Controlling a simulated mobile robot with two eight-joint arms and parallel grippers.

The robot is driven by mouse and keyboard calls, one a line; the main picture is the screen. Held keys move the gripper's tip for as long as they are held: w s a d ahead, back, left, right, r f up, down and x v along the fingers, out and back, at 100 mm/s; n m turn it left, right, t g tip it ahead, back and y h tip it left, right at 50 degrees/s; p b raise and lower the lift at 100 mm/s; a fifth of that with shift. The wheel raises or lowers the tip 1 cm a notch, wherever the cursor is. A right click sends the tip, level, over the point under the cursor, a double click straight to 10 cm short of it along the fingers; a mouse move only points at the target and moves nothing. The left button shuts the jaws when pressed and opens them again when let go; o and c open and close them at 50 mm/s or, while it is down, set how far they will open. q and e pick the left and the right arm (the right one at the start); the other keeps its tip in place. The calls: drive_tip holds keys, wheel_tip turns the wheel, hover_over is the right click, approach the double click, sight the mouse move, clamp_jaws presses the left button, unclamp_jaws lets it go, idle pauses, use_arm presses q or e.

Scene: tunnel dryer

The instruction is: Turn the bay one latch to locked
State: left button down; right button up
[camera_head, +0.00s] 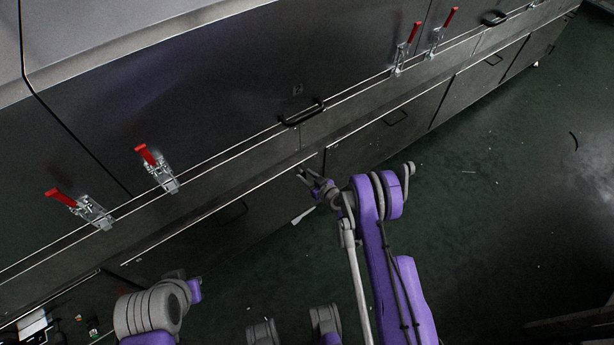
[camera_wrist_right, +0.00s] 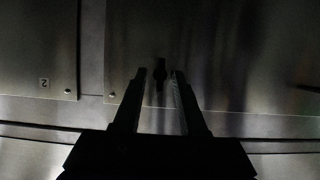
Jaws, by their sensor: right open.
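Several red-handled metal toggle latches sit along the dryer front in the head view: two at the left (camera_head: 62,198) (camera_head: 147,157) and two at the upper right (camera_head: 413,34) (camera_head: 449,18). No label shows which belongs to bay one. My right gripper (camera_head: 303,174) is in front of the lower panels, below a black bar handle and apart from every latch. In the right wrist view my right gripper (camera_wrist_right: 161,73) is open, with its dark fingers spread. A small dark fitting (camera_wrist_right: 160,68) shows between the fingertips; I cannot tell how far off it is. My left gripper is out of view.
The dryer's dark panels run diagonally, with black bar handles (camera_head: 302,112) (camera_head: 494,18) on them. Open green floor (camera_head: 490,190) lies to the right.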

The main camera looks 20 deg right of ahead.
drive_tip(key=shift+c, duration=0.3)
clamp_jaws()
drive_tip(key=shift+w+d+f+m+t+y+b, duration=0.15)
drive_tip(key=shift+m+y+b, duration=1.1)
drive_tip(key=shift+m+b, duration=1.05)
drive_tip(key=shift+s+d+f+m+t+y+b, duration=0.1)
drive_tip(key=shift+d+f+m+y+b, duration=0.1)
drive_tip(key=shift+m+y+b, duration=1.55)
drive_tip(key=shift+w+d+f+m+t+y+b, duration=0.15)
drive_tip(key=shift+m+y+b, duration=0.55)
drive_tip(key=shift+m+b, duration=2.1)
drive_tip(key=shift+o, duration=0.3)
unclamp_jaws()
